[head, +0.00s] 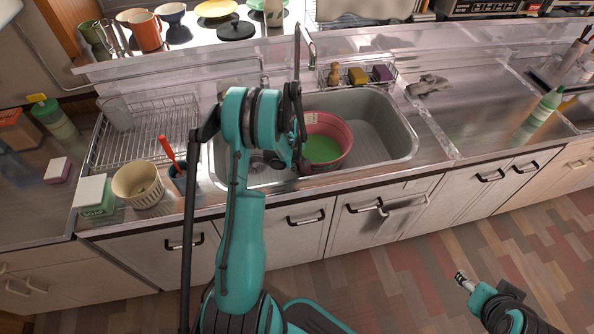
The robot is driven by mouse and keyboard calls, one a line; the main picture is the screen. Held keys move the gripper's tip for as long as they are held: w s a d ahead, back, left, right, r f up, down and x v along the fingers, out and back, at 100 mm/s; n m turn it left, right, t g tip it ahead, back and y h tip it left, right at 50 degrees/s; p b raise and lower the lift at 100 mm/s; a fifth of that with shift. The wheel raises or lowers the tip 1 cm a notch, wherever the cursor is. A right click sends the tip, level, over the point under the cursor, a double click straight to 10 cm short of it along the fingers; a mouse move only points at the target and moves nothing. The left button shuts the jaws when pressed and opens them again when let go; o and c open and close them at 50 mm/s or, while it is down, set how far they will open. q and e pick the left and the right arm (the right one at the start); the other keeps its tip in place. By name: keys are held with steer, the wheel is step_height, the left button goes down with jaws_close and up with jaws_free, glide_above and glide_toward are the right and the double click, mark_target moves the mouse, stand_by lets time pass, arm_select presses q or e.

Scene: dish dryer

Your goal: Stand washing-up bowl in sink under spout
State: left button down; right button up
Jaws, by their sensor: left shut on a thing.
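The washing-up bowl (341,131) is pink outside with a green inside. It is in the steel sink (395,120), at the sink's left-middle part. My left gripper (303,160) is at the bowl's left side, shut on its rim; the fingertips are partly hidden by my arm. The spout (298,50) rises behind the sink, just left of the bowl. I cannot tell whether the bowl touches the sink floor. My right gripper (462,279) is low at the right, above the floor and away from the counter; its finger state is unclear.
A wire dish rack (145,130) stands left of the sink. A cream pot (138,185), a soap box (95,197) and a dark cup with a red-handled brush (168,150) stand near the front edge. A caddy with brushes and sponges (357,75) is behind the sink. A grey cloth (428,85) and green bottle (540,112) are right.

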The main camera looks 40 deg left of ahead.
arm_select(q)
steer(key=shift+f, duration=0.7)
steer(key=shift+r, duration=0.15)
arm_select(e)
steer(key=shift+f, duration=0.35)
arm_select(q)
steer(key=c, duration=1.7)
jaws_free()
